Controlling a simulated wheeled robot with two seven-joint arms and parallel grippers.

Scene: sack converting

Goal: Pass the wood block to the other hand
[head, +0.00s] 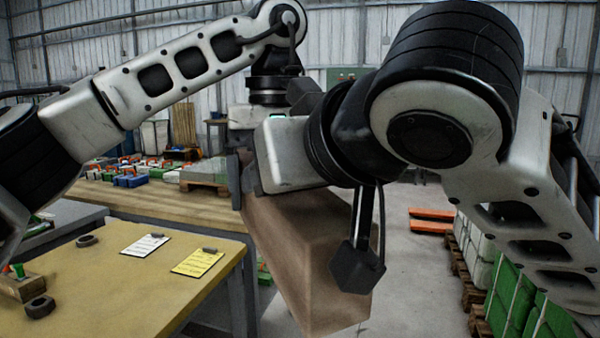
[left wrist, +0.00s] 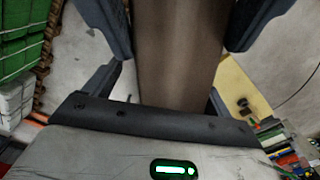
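The wood block (head: 290,255), a long brown box, hangs tilted in the middle of the head view, its near end low and towards me. It also shows in the left wrist view (left wrist: 180,60). My left gripper (left wrist: 180,45) comes from above, its fingers close against both sides of the block. My right gripper (left wrist: 158,85) comes from the side at the same end. Its fingers straddle the block, with a visible gap at the left finger, so it looks open. In the head view my right arm hides most of both grippers' fingers.
A yellow-topped table (head: 110,290) at left holds a white clipboard (head: 145,245), a yellow clipboard (head: 197,262) and dark rings. A wooden bench (head: 165,205) stands behind. Pallets with white and green sacks (head: 510,300) stand at right. Open floor lies between.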

